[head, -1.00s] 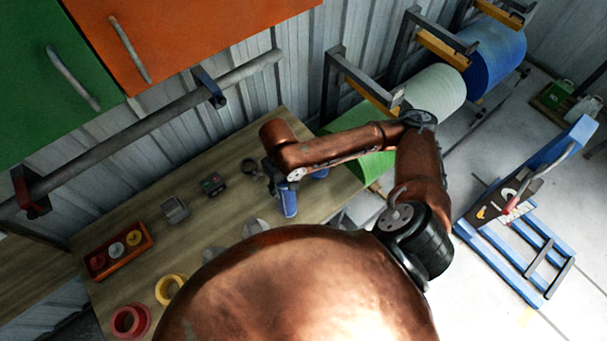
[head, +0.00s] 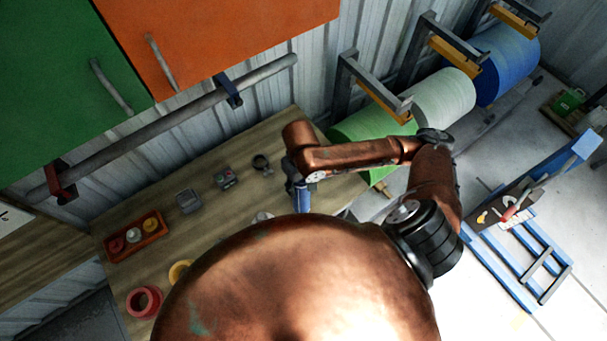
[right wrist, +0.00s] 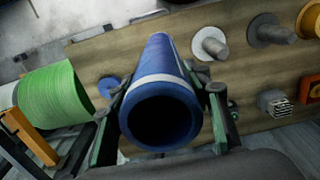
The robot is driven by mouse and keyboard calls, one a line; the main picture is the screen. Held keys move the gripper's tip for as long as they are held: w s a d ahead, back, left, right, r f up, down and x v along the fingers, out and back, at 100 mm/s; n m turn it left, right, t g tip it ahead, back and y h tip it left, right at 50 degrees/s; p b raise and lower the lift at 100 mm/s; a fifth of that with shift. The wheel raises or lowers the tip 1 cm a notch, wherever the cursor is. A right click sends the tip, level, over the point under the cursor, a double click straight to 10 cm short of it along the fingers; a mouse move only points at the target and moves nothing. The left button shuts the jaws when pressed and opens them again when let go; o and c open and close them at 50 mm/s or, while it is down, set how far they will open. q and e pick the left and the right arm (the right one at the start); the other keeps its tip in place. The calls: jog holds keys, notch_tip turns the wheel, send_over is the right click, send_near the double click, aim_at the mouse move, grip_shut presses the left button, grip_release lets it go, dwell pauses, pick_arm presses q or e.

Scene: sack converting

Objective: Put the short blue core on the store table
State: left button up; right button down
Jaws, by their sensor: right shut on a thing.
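My right gripper (right wrist: 163,98) is shut on a blue core (right wrist: 160,70), a hollow tube with a white band, its open end facing the right wrist camera. The core also shows in the head view (head: 302,201), hanging below my right gripper over the wooden table (head: 215,155). My own body hides its lower part there. I cannot tell the core's length class or whether this table is the store table. A second wooden top (head: 40,268) shows at the far left. My left gripper is not in view.
A red tray (head: 137,238) with small rolls, a red ring (head: 143,302), a yellow ring (head: 180,272) and small devices sit on the table. A round blue piece (right wrist: 108,87) and grey pegged discs (right wrist: 209,44) stand near the core. Green (head: 360,128), white and blue rolls are right.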

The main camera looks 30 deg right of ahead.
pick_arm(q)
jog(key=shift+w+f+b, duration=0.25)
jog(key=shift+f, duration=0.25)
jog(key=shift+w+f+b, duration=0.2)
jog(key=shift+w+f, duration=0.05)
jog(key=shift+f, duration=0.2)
pick_arm(e)
jog(key=w+d+f, duration=0.6)
jog(key=w+f, duration=0.3)
jog(key=f, duration=0.2)
jog(key=shift+w+f, duration=0.25)
jog(key=c, duration=1)
grip_release()
jog(key=shift+f, duration=0.15)
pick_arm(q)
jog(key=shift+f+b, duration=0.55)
pick_arm(e)
notch_tip(320, 180, up, 12)
jog(key=shift+r, duration=0.15)
